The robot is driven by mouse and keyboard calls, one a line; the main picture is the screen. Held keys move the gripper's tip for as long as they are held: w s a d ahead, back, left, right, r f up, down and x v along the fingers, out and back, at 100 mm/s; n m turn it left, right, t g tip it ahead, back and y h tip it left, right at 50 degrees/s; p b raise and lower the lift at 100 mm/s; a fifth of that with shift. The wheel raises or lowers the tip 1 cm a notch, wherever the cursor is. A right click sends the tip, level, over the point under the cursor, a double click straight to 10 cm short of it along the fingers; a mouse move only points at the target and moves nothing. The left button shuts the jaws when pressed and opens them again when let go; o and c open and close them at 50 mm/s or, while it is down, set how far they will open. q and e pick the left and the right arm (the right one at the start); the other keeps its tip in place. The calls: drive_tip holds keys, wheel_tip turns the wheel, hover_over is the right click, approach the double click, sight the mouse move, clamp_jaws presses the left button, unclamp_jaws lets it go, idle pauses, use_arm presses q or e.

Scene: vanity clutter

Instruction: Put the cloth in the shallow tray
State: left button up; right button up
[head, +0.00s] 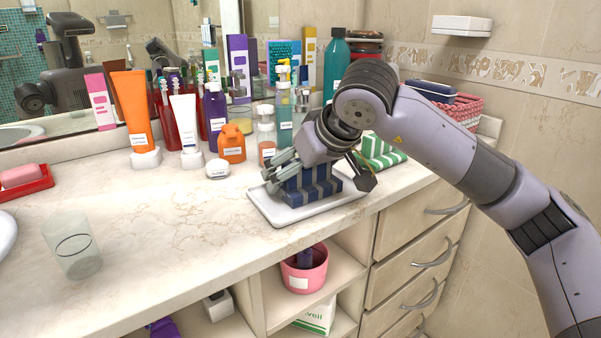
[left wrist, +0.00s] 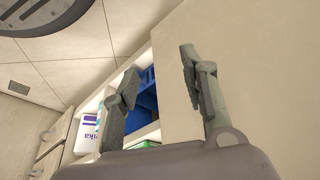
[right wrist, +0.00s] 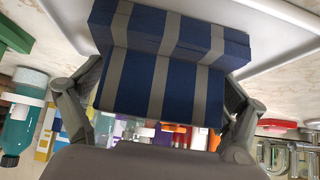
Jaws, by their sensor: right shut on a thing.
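The folded cloth (head: 312,187), striped dark blue and grey, is between the fingers of my right gripper (head: 320,175). It is over the shallow white tray (head: 272,214) on the counter, within the rim. Its underside is at or very near the tray floor; I cannot tell whether it touches. In the right wrist view the cloth (right wrist: 165,75) fills the space between the two fingers, with the tray (right wrist: 285,50) beyond it. My left gripper (left wrist: 160,76) is open and empty, near the cabinet shelves below the counter; it is not in the head view.
A green-and-white striped cloth (head: 380,152) lies right of the tray, beside a pink basket (head: 460,108). Bottles, an orange jar (head: 231,144) and pump dispensers stand behind and left of the tray. A glass (head: 74,247) stands front left. The counter's middle is clear.

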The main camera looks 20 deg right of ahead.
drive_tip(key=o, duration=0.8)
use_arm(q)
drive_tip(key=shift+r, duration=0.3)
use_arm(e)
drive_tip(key=shift+o, duration=0.3)
drive_tip(key=shift+s+r, duration=0.2)
drive_tip(key=shift+r, duration=0.2)
use_arm(q)
wheel_tip(320, 180, down, 6)
drive_tip(key=p, duration=0.1)
drive_tip(key=shift+w, duration=0.25)
use_arm(e)
drive_tip(key=v, duration=1.1)
drive_tip(key=shift+s, duration=0.2)
use_arm(q)
drive_tip(key=shift+d, duration=0.15)
use_arm(e)
drive_tip(key=shift+d+f, duration=0.1)
drive_tip(key=shift+d, duration=0.05)
